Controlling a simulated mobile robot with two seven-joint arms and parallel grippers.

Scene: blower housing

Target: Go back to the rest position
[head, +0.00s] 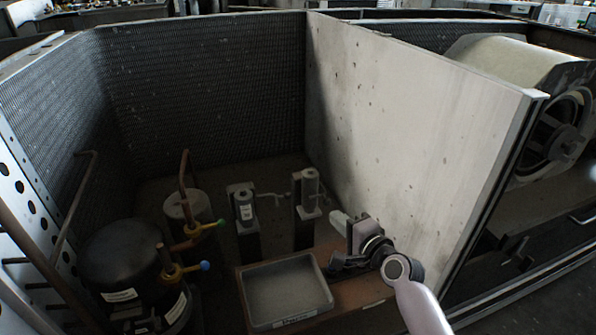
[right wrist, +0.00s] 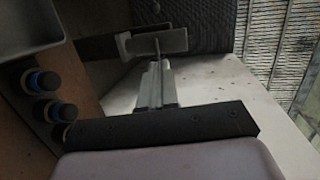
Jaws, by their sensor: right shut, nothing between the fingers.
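My right arm enters the head view from the lower right. Its dark wrist bends beside the pale panel, and my right gripper (head: 343,224) points up and to the left, low in front of the panel. The gripper is small and dim here. In the right wrist view its grey fingers (right wrist: 157,88) are together, with nothing held between them. A pale grey part with a round end shows at the far end of the fingers; I cannot tell whether it touches them. My left gripper is not in view.
The pale panel (head: 400,125) stands close to my right arm. A grey tray (head: 328,297) lies left of it, near dark knobs with blue rings (right wrist: 47,82). A black tank (head: 122,255) and copper pipes fill the left.

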